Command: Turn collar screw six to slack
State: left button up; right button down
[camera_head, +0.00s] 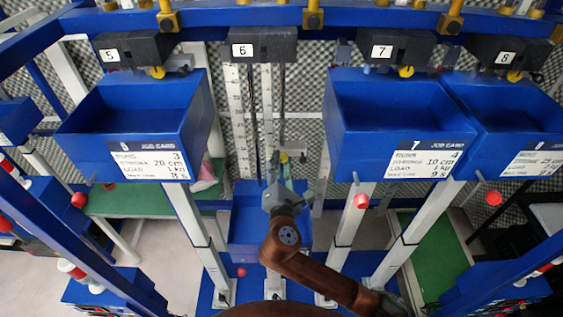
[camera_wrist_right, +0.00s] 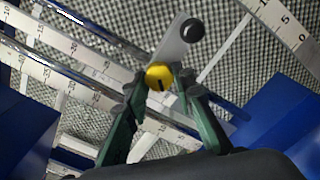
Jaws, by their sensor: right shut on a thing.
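The station marked 6 (camera_head: 242,50) is at the top centre in the head view, with scaled posts and rods below it. My right gripper (camera_head: 283,172) is in front of these posts, low down, at the end of my brown arm. A small yellow collar screw (camera_head: 284,157) shows just beyond its fingers. In the right wrist view, the green fingers of my right gripper (camera_wrist_right: 160,80) close on both sides of the yellow screw head (camera_wrist_right: 158,76), which has a dark slot. The fingertips' contact is partly hidden. My left gripper is not in view.
A grey plate (camera_wrist_right: 177,45) with a black knob (camera_wrist_right: 192,28) is beside the screw. Blue bins with job cards hang at left (camera_head: 80,130) and right (camera_head: 345,140). A lower blue bin (camera_head: 240,230) is behind my arm. White posts flank it closely.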

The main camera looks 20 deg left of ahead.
jog(key=n, duration=0.4)
jog(key=shift+f+n, duration=0.1)
jog(key=shift+n, duration=0.2)
jog(key=shift+d+n, duration=0.1)
jog(key=shift+n, duration=1.8)
jog(key=c, duration=1.9)
grip_release()
jog(key=shift+c, duration=0.2)
jog(key=shift+s, duration=0.1)
jog(key=v, duration=1.2)
